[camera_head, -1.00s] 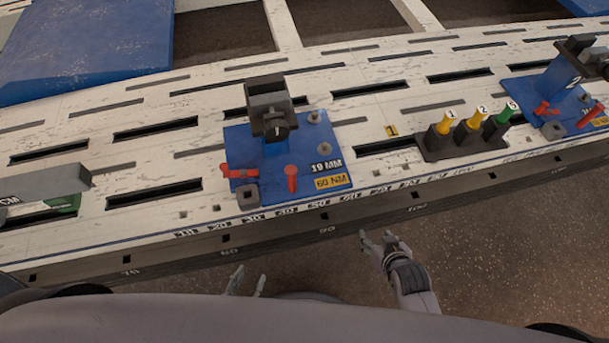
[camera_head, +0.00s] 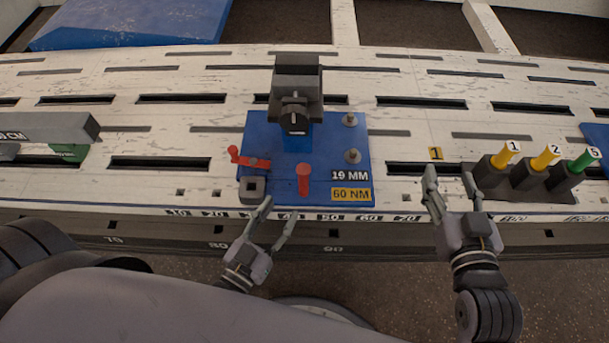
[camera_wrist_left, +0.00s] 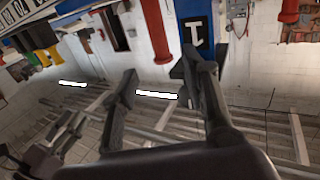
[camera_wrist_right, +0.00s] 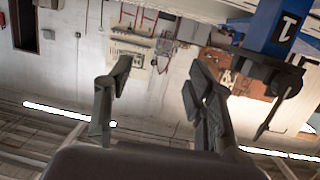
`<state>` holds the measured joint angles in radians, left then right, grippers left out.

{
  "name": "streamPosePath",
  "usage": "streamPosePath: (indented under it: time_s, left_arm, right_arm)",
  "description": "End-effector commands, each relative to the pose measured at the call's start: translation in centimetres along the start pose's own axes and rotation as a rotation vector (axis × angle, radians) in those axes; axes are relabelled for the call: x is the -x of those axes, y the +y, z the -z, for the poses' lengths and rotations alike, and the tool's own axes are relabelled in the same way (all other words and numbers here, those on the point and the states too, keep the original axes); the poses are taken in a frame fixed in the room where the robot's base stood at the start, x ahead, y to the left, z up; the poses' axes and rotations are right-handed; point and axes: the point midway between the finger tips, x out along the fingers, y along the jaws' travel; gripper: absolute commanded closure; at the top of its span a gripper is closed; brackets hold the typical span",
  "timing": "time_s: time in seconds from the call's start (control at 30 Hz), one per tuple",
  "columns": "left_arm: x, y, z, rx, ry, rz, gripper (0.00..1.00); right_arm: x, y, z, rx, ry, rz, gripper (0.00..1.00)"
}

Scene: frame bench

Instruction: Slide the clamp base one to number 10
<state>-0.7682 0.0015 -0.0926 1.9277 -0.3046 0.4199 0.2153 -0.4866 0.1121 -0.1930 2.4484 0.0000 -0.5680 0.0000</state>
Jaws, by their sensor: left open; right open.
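The number 10 (camera_head: 177,212) lies to the left of the plate. My left gripper (camera_head: 278,214) is open and empty at the plate's front left edge; whether it touches is unclear. My right gripper (camera_head: 449,180) is open and empty, to the right of the plate and apart from it. A blue part marked 1 shows in the left wrist view (camera_wrist_left: 197,30) and right wrist view (camera_wrist_right: 284,30).
A rack (camera_head: 490,178) with yellow and green numbered tools stands right of my right gripper. A grey block (camera_head: 45,128) with a green part lies at the far left. The slotted bench top (camera_head: 215,125) is clear between that block and the plate.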

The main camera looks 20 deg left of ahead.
Motion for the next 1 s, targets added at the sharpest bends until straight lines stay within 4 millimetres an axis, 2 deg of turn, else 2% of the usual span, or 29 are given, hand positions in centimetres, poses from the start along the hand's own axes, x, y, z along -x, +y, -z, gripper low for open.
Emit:
streamPosePath:
  time_s: [0.03,0.3,0.5,0.7,1.0]
  left_arm:
    - [-1.3,0.0,-0.1,-0.001,0.006,0.000,0.59]
    - [-7.1,0.0,-0.1,0.000,0.005,0.000,0.59]
    - [-10.1,0.0,-0.2,0.001,0.001,-0.001,0.59]
    - [-11.5,0.0,-0.1,0.001,-0.001,0.000,0.59]
    - [-11.7,0.0,-0.1,0.001,-0.002,0.000,0.59]
  right_arm:
    - [-0.2,-0.1,0.7,-0.001,0.048,0.003,0.50]
    - [0.1,-0.8,5.5,-0.006,0.313,0.019,0.50]
    - [1.1,-1.2,8.3,-0.010,0.469,0.027,0.50]
    - [1.7,-1.3,9.6,-0.013,0.547,0.031,0.50]
    - [1.8,-1.4,9.9,-0.013,0.559,0.032,0.50]
